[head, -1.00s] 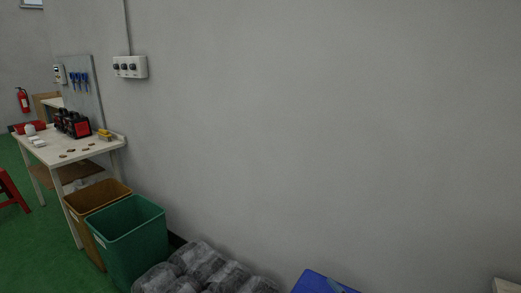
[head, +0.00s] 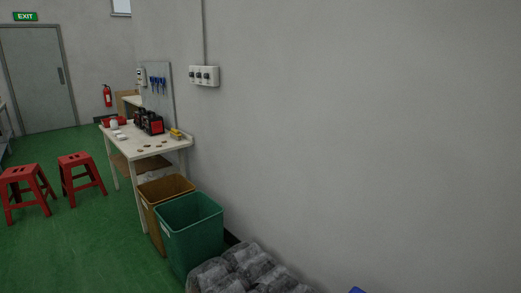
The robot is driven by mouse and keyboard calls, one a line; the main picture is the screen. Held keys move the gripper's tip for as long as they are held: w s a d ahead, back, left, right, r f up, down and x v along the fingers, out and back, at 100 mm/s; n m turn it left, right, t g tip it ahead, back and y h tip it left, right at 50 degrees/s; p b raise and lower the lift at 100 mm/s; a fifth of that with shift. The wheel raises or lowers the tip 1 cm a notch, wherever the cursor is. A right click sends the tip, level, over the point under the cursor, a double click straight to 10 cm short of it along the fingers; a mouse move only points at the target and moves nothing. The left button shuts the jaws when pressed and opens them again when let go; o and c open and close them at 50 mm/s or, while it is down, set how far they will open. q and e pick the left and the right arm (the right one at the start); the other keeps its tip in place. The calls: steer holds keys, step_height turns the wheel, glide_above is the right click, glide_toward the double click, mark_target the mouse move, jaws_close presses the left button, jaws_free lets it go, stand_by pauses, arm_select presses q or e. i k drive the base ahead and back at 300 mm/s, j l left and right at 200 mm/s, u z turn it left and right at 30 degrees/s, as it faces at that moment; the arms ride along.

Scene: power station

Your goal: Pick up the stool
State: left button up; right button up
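Two red stools stand upright on the green floor at the left of the head view. The nearer stool (head: 27,172) is close to the left edge, and the other stool (head: 77,159) is just right of it, beside the workbench. Both have flat square seats with small slots in the top. Neither of my grippers is in view.
A white workbench (head: 165,147) with tools stands against the wall. A brown bin (head: 167,185) and a green bin (head: 193,215) stand in front of it, with wrapped bundles (head: 245,270) nearer. Open green floor (head: 90,245) lies before the stools. A door (head: 38,75) is behind.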

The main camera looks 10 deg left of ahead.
mark_target(12, 175)
steer(key=u, duration=2.05)
steer(key=i, duration=3.9)
